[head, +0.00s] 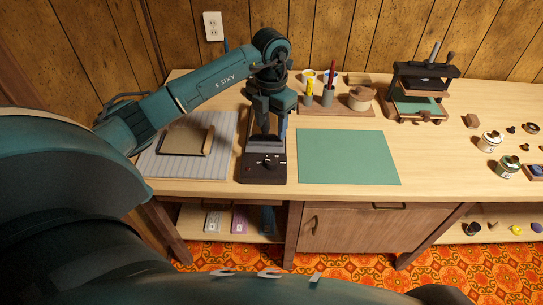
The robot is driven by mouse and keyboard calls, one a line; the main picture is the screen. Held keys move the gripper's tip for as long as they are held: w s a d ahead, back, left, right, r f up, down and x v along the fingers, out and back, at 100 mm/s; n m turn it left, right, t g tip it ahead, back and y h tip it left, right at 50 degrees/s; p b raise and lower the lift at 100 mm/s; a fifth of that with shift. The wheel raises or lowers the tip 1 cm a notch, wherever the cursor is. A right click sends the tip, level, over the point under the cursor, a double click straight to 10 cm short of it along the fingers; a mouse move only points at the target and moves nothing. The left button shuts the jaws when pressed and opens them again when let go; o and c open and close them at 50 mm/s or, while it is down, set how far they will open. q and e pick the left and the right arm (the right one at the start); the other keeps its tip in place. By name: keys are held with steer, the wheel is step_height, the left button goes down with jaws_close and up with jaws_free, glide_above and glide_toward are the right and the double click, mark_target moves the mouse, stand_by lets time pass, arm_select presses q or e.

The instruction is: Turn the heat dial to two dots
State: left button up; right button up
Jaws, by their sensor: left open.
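A dark brown unit (263,168) with a sloped control panel stands on the bench, left of the green mat. Small round controls and pale marks show on its panel, but they are too small to tell which is the heat dial or where it points. My left gripper (268,132) comes in from the left and points down over the back part of this unit, behind the panel. It is open, and it hides much of the unit's rear. I cannot tell whether the fingers touch anything. My right gripper is not in view.
A striped grey pad (222,133) with a tan folder (185,141) lies left of the unit. The green mat (348,157) to its right is clear. A wooden pen tray (340,107), a dark press (420,92) and several small jars stand further back and right.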

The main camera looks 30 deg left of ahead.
mark_target(271, 161)
arm_select(q)
step_height(271, 161, down, 12)
steer(key=shift+d+f+p, duration=0.1)
steer(key=shift+f+p, duration=0.05)
steer(key=shift+p, duration=0.35)
steer(key=shift+c, duration=0.3)
steer(key=c, duration=0.9)
